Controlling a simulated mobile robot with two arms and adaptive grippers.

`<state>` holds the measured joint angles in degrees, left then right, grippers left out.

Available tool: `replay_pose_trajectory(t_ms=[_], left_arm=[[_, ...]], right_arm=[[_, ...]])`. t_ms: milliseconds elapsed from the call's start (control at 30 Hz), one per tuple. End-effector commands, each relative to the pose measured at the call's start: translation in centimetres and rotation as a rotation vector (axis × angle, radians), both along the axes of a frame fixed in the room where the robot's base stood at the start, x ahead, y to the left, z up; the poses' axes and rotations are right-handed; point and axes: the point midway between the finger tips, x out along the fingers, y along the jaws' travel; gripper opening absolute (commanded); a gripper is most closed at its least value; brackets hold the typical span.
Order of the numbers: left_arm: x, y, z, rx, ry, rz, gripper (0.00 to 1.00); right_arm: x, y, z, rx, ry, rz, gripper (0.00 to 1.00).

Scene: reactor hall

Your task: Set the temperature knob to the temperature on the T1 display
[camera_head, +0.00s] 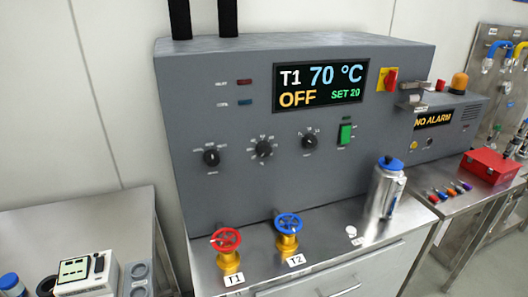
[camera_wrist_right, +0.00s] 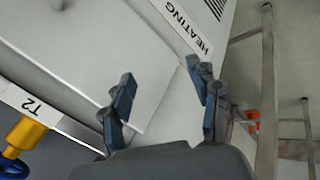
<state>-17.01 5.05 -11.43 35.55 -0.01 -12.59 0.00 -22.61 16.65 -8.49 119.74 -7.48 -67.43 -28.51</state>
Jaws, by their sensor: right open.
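The display (camera_head: 320,83) on the grey control cabinet reads T1 70 °C, OFF and SET 20. Below it is a row of three black knobs: a left knob (camera_head: 211,157), a middle knob (camera_head: 263,149) and a right knob (camera_head: 310,142). Their labels are too small to read surely; the middle one seems to have a numbered scale. My right gripper (camera_wrist_right: 168,92) shows only in the right wrist view, open and empty, over a pale surface near a HEATING label (camera_wrist_right: 180,25). No knob is between its fingers. My left gripper is in no view.
A red valve (camera_head: 226,240) marked T1 and a blue valve (camera_head: 288,224) marked T2 stand before the cabinet. A silver canister with a blue cap (camera_head: 385,188) stands to their right. A green switch (camera_head: 345,134) and a red rotary switch (camera_head: 390,80) are on the panel.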

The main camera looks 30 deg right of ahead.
Motion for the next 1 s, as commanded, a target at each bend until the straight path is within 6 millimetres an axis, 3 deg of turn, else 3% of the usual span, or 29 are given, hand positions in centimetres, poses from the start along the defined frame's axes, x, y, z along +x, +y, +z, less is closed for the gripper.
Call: replay_pose_trajectory(t_ms=[33,200,533,700,867,1000], left_arm=[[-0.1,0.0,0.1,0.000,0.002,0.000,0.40],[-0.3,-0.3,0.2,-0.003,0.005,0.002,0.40],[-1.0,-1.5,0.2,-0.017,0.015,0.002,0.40],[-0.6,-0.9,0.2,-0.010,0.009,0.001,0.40],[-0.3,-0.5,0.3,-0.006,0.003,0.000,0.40],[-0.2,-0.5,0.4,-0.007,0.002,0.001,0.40]], right_arm=[[0.5,-0.2,3.6,-0.040,-0.037,0.040,0.61],[3.1,-2.2,15.2,-0.376,-0.166,0.310,0.61],[9.4,-5.3,31.2,-1.346,-0.233,0.797,0.61],[10.4,-5.4,35.9,-1.672,-0.181,0.884,0.61],[11.0,-5.5,37.2,-1.770,-0.157,0.905,0.61],[12.7,-6.1,37.3,-1.772,-0.154,0.903,0.61]])
